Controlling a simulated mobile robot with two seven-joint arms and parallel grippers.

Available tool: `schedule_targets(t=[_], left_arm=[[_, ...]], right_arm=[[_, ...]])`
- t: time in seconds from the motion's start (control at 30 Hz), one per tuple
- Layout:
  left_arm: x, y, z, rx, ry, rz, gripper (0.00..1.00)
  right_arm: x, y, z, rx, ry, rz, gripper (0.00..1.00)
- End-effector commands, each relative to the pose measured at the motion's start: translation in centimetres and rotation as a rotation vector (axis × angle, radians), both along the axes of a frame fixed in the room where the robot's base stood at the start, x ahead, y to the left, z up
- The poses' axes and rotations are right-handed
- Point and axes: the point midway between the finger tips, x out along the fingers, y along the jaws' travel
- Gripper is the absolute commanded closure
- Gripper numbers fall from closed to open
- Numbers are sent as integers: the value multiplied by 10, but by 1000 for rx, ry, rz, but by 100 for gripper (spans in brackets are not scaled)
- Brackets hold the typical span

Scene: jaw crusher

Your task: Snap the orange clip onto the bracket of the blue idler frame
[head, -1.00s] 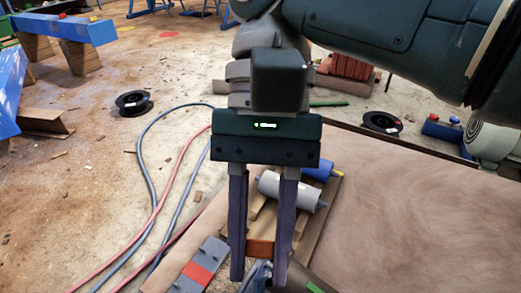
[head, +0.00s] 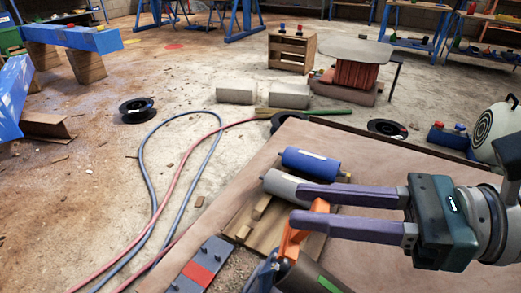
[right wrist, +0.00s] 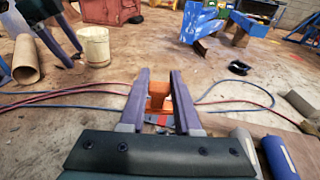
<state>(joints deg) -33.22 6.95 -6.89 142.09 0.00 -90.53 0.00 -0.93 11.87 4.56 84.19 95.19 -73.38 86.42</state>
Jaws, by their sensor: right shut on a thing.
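The orange clip (head: 291,243) is between the fingers of my right gripper (head: 298,205), which is shut on it; the clip also shows between the fingers in the right wrist view (right wrist: 158,97). In the head view the clip hangs down from the fingertips, its lower end close to the blue idler frame (head: 264,271) at the bottom edge. I cannot tell whether they touch. A dark roller with a green stripe lies beside the frame, cut off by the picture edge. The bracket cannot be made out clearly.
A grey roller (head: 284,184) and a blue roller (head: 311,161) lie on a wooden pallet (head: 248,221) beside the clip. A grey plate with a red band (head: 199,268) lies to the left. Hoses (head: 153,165) loop across the floor. The brown surface at right is mostly clear.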

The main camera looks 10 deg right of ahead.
Motion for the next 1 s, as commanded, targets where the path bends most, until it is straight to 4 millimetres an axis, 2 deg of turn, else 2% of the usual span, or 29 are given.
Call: schedule_targets(t=[0.03,0.13,0.23,0.73,1.0], left_arm=[[0,0,-8,0,0,0,0],[0,0,-11,0,0,0,0],[0,0,-12,0,1,0,0],[0,0,-6,0,0,1,0],[0,0,-27,0,-1,1,0]], right_arm=[[1,-11,-12,38,-5,-76,100],[4,-30,-19,78,-34,-174,100],[5,-38,-21,94,-50,-213,100],[4,-41,-20,95,-51,-218,100],[9,-33,-42,97,-51,-217,100]])
